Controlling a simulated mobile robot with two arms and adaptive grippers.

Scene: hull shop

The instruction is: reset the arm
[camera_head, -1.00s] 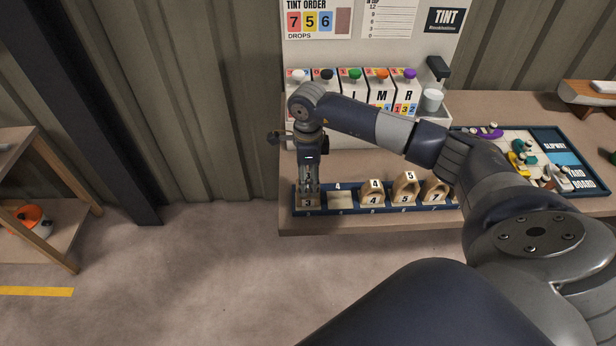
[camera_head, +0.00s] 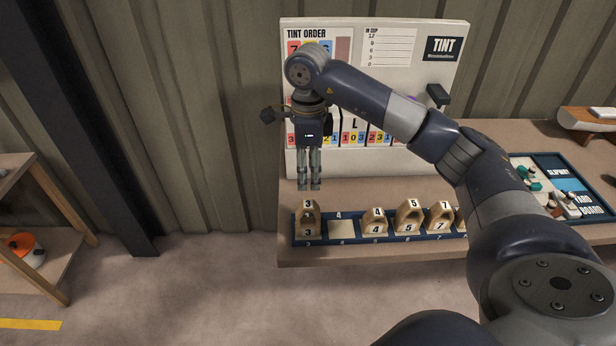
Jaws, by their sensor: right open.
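My right arm reaches in from the right across the bench, and its gripper (camera_head: 309,187) hangs pointing down in front of the tint board. Its two fingers are open, close together, with nothing visible between them. It is above and apart from the wooden block marked 3 (camera_head: 308,222), which stands at the left end of the blue tray (camera_head: 392,240). My left gripper is out of view.
In the tray, slot 4 (camera_head: 341,229) is empty. To its right stand wooden blocks marked 4 (camera_head: 375,223), 5 (camera_head: 409,217) and 7 (camera_head: 438,219). The tint board (camera_head: 415,60) stands behind. The yard board (camera_head: 577,188) lies at right.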

